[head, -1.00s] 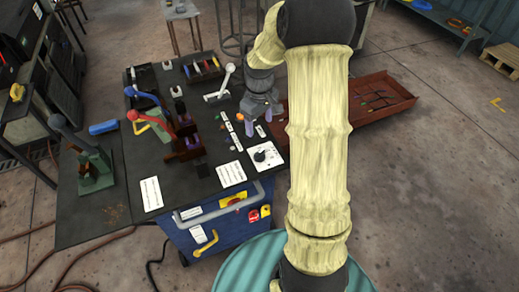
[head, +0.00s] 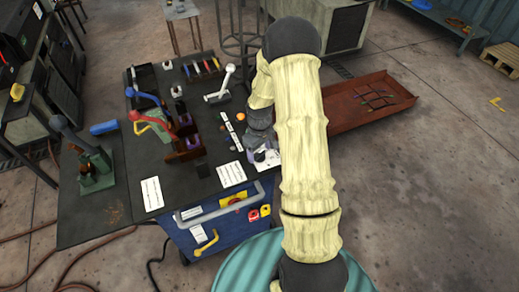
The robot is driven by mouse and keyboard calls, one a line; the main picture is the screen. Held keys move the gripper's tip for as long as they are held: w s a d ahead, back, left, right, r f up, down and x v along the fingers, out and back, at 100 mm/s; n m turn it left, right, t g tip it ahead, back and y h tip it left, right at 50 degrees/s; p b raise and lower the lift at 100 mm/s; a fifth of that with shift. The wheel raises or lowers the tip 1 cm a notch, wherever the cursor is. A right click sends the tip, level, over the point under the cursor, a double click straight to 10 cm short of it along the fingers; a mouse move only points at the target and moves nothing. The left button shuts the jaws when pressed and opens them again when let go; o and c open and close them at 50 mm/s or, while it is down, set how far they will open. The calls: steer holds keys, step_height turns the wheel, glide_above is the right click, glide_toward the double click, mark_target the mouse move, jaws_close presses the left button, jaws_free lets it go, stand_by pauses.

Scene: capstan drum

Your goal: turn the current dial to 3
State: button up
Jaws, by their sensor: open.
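The current dial (head: 260,157) is a small dark knob on a white plate (head: 268,163) at the right front corner of the dark bench top. My gripper and arm hide part of the plate, and the scale marks and pointer are too small to read.
Left of the dial lie white label cards (head: 231,174). A white-handled lever (head: 222,87) stands behind, and red and blue levers (head: 150,122) stand farther left. A red tray (head: 350,108) is on the right. The cabinet front has a grey rail (head: 222,204).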

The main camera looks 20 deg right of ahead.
steer(key=shift+c, duration=0.2)
steer(key=c, duration=0.9)
steer(key=shift+c, duration=0.2)
steer(key=shift+m, duration=0.3)
steer(key=m, duration=0.4)
steer(key=shift+m, duration=2.1)
steer(key=o, duration=1)
